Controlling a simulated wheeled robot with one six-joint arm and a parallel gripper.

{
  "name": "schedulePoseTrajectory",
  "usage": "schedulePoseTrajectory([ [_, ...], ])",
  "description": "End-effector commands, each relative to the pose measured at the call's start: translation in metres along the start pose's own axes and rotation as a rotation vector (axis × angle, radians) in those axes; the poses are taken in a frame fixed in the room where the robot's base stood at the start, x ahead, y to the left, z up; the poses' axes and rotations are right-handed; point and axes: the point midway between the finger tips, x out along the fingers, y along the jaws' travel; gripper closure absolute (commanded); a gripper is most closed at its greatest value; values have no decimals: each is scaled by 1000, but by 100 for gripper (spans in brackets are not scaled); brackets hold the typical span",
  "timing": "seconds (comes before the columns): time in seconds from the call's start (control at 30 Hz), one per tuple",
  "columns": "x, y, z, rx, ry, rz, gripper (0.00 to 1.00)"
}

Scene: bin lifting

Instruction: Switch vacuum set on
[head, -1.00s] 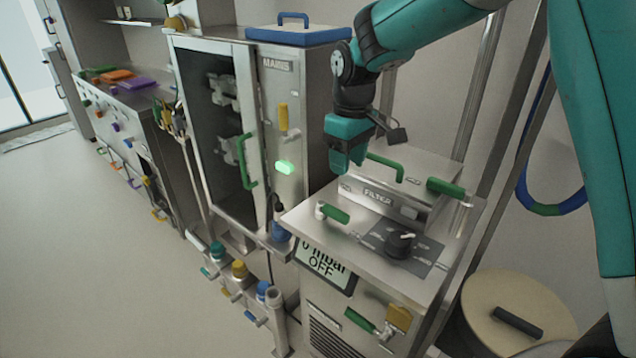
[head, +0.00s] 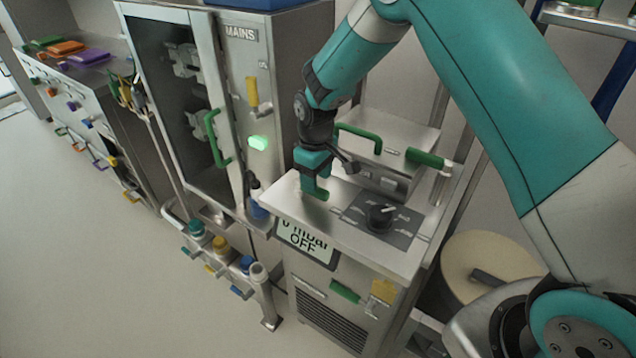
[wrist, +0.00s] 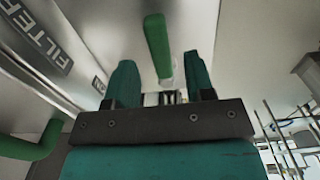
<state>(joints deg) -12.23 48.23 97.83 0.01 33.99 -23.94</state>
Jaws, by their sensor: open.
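The vacuum set (head: 330,325) is a metal cabinet. Its display (head: 303,241) reads 0 mbar and OFF. On its top is a dark rotary knob (head: 382,217) on a grey dial plate. A short green lever (head: 321,193) sits on the top near the left edge, partly hidden by my gripper (head: 313,188). In the wrist view the green lever (wrist: 158,45) lies between the lines of my two teal fingers, and my gripper (wrist: 160,64) is open and empty. I cannot tell whether the fingers touch it.
A box marked FILTER (wrist: 38,42), with green handles, stands behind on the top, close beside my gripper. A MAINS cabinet (head: 290,95) with a lit green button (head: 257,143) is to the left. A round lidded drum (head: 490,250) is at the right.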

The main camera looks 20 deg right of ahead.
Motion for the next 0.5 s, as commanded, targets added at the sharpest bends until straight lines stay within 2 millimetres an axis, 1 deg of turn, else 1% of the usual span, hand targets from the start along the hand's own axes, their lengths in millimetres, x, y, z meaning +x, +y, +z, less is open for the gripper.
schedulePoseTrajectory([
  [0.03,8,0,1,1,-3,-1,51],
  [0.1,18,1,0,1,-2,-1,51],
  [0.2,28,1,1,2,-1,-1,51],
  [0.33,33,1,1,2,1,0,51],
  [0.5,34,2,1,3,1,0,51],
])
